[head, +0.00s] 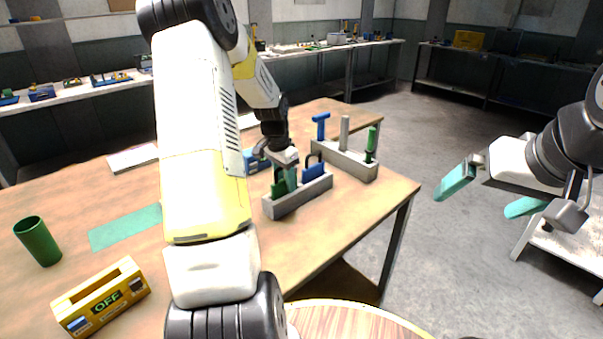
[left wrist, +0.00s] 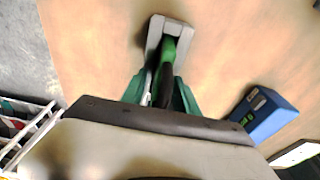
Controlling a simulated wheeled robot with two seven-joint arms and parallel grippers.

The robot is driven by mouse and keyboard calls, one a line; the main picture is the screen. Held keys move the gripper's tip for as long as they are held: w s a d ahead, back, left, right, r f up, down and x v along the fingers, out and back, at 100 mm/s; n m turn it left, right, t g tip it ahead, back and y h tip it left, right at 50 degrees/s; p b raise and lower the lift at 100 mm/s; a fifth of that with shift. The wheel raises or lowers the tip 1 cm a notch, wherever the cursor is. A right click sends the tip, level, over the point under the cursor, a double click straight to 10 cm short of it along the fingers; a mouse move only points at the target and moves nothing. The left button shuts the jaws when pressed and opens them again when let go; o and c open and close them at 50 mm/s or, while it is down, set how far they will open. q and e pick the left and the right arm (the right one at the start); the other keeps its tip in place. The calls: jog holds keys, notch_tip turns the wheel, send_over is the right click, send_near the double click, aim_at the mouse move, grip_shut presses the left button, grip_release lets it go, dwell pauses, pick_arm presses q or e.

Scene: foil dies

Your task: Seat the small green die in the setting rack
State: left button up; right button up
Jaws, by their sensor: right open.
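The small green die (head: 279,188), with a dark handle, is at the left end of the front grey rack (head: 298,200). My left gripper (head: 287,182) is over that end, one teal finger partly hiding the die. In the left wrist view the green die (left wrist: 168,50) stands between the two teal fingers, which look closed on its handle, with the grey rack (left wrist: 154,38) around its far end. Whether the die is fully down in its slot is hidden. A blue die (head: 314,171) sits beside it. My right gripper (head: 490,195) is open and empty, off the table's right side.
A second grey rack (head: 345,160) behind holds blue, grey and green tools. A blue box (head: 257,160) is behind the gripper. A green cup (head: 37,241), teal mat (head: 124,227) and yellow OFF box (head: 100,296) are at left. The table's right front is clear.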

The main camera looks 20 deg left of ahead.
pick_arm(q)
jog(key=r, duration=0.3)
jog(key=s+r, duration=0.1)
jog(key=r, duration=0.6)
jog(key=shift+s+a+r, duration=0.15)
jog(key=shift+a+r, duration=0.1)
jog(key=shift+a, duration=0.15)
jog(key=shift+s+r, duration=0.15)
jog(key=shift+r, duration=0.6)
jog(key=s+d+r+n+t, duration=0.1)
jog(key=s+d+r, duration=0.2)
jog(key=s+d, duration=0.2)
jog(key=s+d+r+n+t+h, duration=0.1)
jog(key=s+d+r+n+t, duration=0.1)
jog(key=s, duration=0.9)
jog(key=s+d+r+n+t, duration=0.1)
jog(key=s+d+r+n, duration=0.1)
jog(key=s+d+r, duration=0.3)
jog(key=s+d, duration=0.2)
jog(key=s, duration=0.1)
jog(key=shift+s+d+t, duration=0.3)
jog(key=shift+t, duration=0.1)
jog(key=shift+r, duration=0.1)
